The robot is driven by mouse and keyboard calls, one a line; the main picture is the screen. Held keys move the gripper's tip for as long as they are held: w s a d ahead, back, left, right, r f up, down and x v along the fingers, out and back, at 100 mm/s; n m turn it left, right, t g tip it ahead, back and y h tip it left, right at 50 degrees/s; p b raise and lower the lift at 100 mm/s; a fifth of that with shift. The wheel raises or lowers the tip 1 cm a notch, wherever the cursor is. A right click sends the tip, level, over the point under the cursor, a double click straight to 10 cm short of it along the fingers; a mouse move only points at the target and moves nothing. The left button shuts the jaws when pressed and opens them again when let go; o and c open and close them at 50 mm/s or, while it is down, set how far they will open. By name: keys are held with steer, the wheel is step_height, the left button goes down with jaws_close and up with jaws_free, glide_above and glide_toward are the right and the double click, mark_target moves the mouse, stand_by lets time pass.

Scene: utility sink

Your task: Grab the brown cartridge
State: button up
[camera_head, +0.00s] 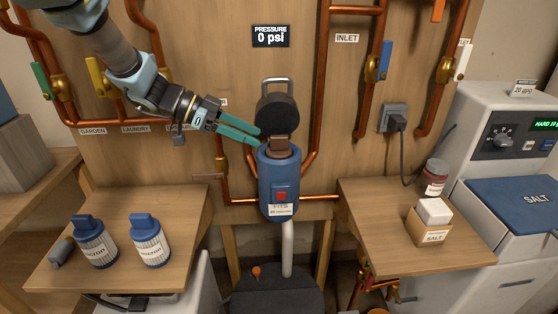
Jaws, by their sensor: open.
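The brown cartridge (281,143) sits upright in the top of the blue filter housing (278,187), with only its upper end showing. The housing's round black lid (277,113) is swung up behind it. My gripper (258,138) comes in from the left with its teal fingers pointing right, just left of the cartridge's top. The fingers are apart and nothing shows between them. I cannot tell whether a fingertip touches the housing rim or the cartridge.
Copper pipes (315,110) run on the wooden wall beside the housing. The left shelf (120,255) holds two blue-capped canisters (150,242). The right shelf (390,240) holds a salt box (429,227) and a red-labelled jar (433,178). A white softener unit (500,115) stands at right.

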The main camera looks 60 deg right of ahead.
mark_target(275, 136)
steer(key=shift+s+d+p, duration=0.35)
steer(key=shift+s+d, duration=0.4)
steer(key=shift+s, duration=0.3)
steer(key=x, duration=0.2)
steer(key=p+x, duration=0.1)
steer(key=x, duration=0.1)
steer(key=shift+s+d+r, duration=0.25)
steer(key=shift+s+d, duration=0.05)
steer(key=shift+s, duration=0.1)
jaws_close()
stand_by(0.3)
